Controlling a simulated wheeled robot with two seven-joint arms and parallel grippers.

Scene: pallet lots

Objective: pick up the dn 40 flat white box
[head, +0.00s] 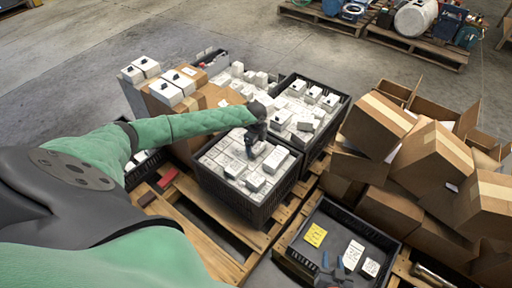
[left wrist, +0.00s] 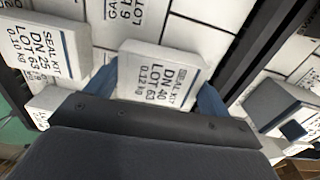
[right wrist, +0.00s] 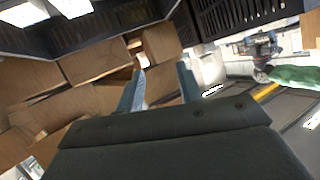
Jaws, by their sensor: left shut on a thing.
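The DN 40 flat white box (left wrist: 160,75), labelled SEAL KIT DN 40 LOT 63, sits between the two blue fingers of my left gripper (left wrist: 156,88), which is shut on it. In the head view my left gripper (head: 254,143) is over the front black crate (head: 240,203) of white boxes. I cannot tell whether the box is clear of those below. A DN 25 seal kit box (left wrist: 42,52) lies to its left in the left wrist view. My right gripper (right wrist: 159,82) is open and empty; its fingers also show low in the head view (head: 333,264).
A second black crate (head: 341,112) of white boxes stands behind the front one. Cardboard boxes (head: 433,155) are heaped at the right. Cartons (head: 200,97) stand behind left.

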